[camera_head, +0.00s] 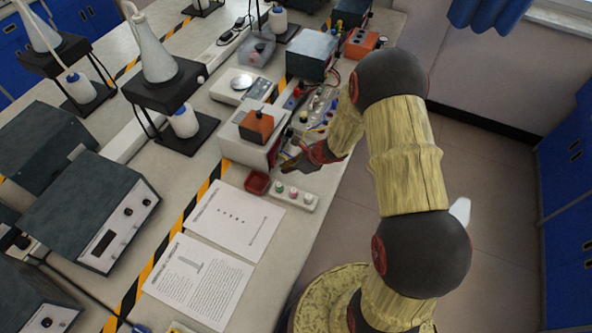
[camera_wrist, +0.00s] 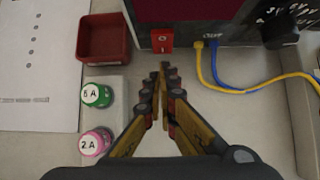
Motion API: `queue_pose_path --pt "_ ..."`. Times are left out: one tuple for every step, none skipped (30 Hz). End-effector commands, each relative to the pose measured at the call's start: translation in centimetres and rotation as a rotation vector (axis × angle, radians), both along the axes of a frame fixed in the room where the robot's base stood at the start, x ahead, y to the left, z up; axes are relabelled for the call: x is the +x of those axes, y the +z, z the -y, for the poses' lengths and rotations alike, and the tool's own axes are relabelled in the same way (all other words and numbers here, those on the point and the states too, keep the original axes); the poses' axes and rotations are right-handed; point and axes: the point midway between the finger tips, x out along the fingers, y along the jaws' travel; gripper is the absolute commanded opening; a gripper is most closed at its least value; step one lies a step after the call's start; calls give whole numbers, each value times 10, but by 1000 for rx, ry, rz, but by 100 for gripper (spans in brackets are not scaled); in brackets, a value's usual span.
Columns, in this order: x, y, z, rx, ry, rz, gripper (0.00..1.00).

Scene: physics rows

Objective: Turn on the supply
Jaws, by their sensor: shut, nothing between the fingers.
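The supply (camera_head: 243,150) is a pale box on the bench with an orange block on top. Its front shows in the wrist view as a dark red panel (camera_wrist: 190,8) at the top edge. A red rocker switch (camera_wrist: 162,40) with white marks sits low on that front; I cannot tell which side is pressed. My gripper (camera_head: 287,167) is just in front of the supply. In the wrist view my gripper (camera_wrist: 164,68) is shut and empty, its tips just below the switch in the picture; contact is not clear.
A red tray (camera_wrist: 103,38) lies left of the switch. Below it is a white strip with green (camera_wrist: 97,95) and pink (camera_wrist: 95,142) knobs. Yellow (camera_wrist: 240,88) and blue (camera_wrist: 216,62) cables run to the right. Printed sheets (camera_head: 236,220) lie on the bench nearby.

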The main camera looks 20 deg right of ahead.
Motion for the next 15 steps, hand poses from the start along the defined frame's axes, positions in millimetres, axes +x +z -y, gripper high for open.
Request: queue_pose_path --pt "3 -1 -4 -1 1 -1 0" --pt "4 -1 -5 -1 1 -1 0" --pt "6 -2 -6 -1 1 -1 0" --pt "7 -2 -7 -1 1 -1 0" --pt "7 -2 -8 -1 1 -1 0" --pt "8 -2 -8 -1 1 -1 0" --pt "8 -2 -9 -1 1 -1 0" --pt "8 -2 -9 -1 1 -1 0" --pt "9 -2 -9 -1 1 0 0" --pt "9 -2 -9 -1 1 0 0" --pt "8 -1 -9 -1 1 0 0" --pt "8 -1 -9 -1 1 0 0" --pt "8 -1 -9 -1 0 -1 0" --pt "8 -1 -9 -1 0 -1 0" --pt "8 -1 -9 0 0 0 0"
